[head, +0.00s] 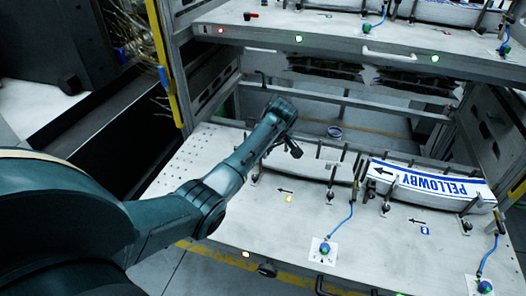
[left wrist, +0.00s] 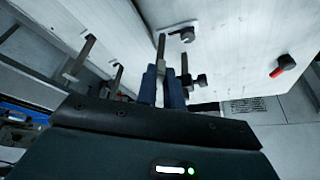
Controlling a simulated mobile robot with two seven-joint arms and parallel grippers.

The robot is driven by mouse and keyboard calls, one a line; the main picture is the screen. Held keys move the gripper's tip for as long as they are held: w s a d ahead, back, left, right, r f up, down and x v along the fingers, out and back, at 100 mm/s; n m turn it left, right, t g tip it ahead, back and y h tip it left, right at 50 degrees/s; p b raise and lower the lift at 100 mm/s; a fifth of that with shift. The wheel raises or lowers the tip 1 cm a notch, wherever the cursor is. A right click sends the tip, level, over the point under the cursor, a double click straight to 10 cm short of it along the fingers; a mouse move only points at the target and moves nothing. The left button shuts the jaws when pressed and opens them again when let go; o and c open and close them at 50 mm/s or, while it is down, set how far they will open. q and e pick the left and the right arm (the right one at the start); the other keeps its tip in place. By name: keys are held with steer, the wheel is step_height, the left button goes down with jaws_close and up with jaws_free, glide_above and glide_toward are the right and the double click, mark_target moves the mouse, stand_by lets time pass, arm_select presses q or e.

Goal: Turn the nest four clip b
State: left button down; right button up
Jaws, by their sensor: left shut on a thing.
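My left gripper (head: 281,110) reaches over the back left of the lower shelf (head: 165,165) in the head view; its fingertips are hard to make out there. In the left wrist view its two blue fingers (left wrist: 162,88) are shut on a thin upright metal clip post (left wrist: 161,50). Another clip with a dark knob (left wrist: 196,81) stands just right of the fingers, and one (left wrist: 75,70) stands to the left. I cannot read which nest or letter the held clip bears. My right gripper is not in view.
A white label stack (head: 315,168) lies in the left nest. The PELLOWBY label stack (head: 440,188) lies in the right nest between clip posts. Blue cables run to round fittings (head: 324,248). An upper shelf (head: 340,38) overhangs behind.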

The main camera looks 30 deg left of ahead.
arm_select(q)
steer(key=n+b, duration=0.1)
steer(key=n, duration=0.1)
steer(key=w+n+g+b, duration=0.1)
steer(key=n, duration=0.1)
steer(key=n+g+b, duration=0.1)
steer(key=n+b, duration=0.1)
steer(key=shift+w+d, duration=0.15)
steer(key=shift+w, duration=0.1)
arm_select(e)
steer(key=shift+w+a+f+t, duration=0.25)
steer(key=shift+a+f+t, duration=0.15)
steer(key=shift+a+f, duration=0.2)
arm_select(q)
steer(key=shift+n+g, duration=0.3)
steer(key=shift+n, duration=0.1)
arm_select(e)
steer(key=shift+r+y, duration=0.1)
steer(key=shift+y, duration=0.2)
arm_select(q)
steer(key=c, duration=1.5)
jaws_free()
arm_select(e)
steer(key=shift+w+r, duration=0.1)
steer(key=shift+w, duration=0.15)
